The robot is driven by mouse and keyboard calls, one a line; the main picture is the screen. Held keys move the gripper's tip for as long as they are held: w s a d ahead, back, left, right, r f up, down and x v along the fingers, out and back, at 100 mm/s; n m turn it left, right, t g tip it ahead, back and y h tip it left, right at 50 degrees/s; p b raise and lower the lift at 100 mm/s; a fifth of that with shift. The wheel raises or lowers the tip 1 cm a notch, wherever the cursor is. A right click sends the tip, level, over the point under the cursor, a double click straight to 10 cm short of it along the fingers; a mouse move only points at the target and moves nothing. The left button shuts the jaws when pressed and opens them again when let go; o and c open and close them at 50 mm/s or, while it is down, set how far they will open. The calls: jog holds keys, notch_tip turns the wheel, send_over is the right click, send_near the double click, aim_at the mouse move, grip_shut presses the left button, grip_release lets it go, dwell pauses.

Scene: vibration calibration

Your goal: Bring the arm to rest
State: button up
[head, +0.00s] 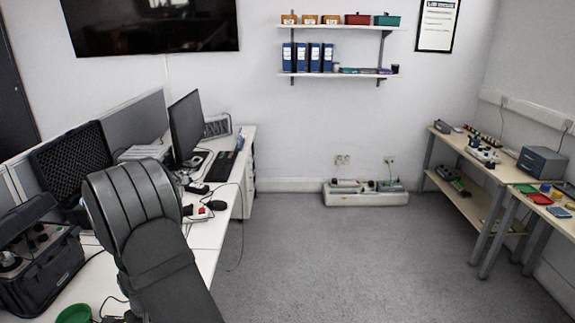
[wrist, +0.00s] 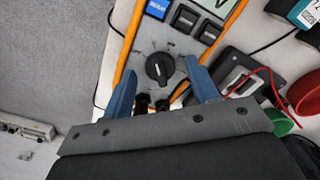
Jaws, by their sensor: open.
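My gripper (wrist: 163,80) shows in the wrist view with its two blue fingers spread apart. It is open, and nothing is seen held between the fingers. An orange-edged instrument with a black rotary knob (wrist: 160,68) lies beyond the fingertips; I cannot tell how far below it is. In the head view my dark grey arm rises in front of the white desk (head: 228,193) at the left. My gripper cannot be made out there.
A monitor (head: 187,127), a keyboard (head: 221,166) and a black case (head: 38,262) stand on the desk. Red cups (wrist: 305,92) and a red cable (wrist: 262,72) lie right of the fingers. Open carpet (head: 330,255) separates the desk from the workbench (head: 470,165).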

dwell(0.4)
notch_tip(320, 180, up, 18)
notch_tip(320, 180, down, 18)
jog(key=shift+r, duration=0.1)
jog(key=shift+f, duration=0.3)
jog(key=n, duration=0.3)
jog(key=shift+r+n, duration=0.1)
jog(key=shift+n, duration=0.2)
jog(key=n, duration=0.4)
jog(key=shift+w+r, duration=0.1)
jog(key=shift+r, duration=0.25)
notch_tip(320, 180, up, 7)
jog(key=shift+r, duration=0.2)
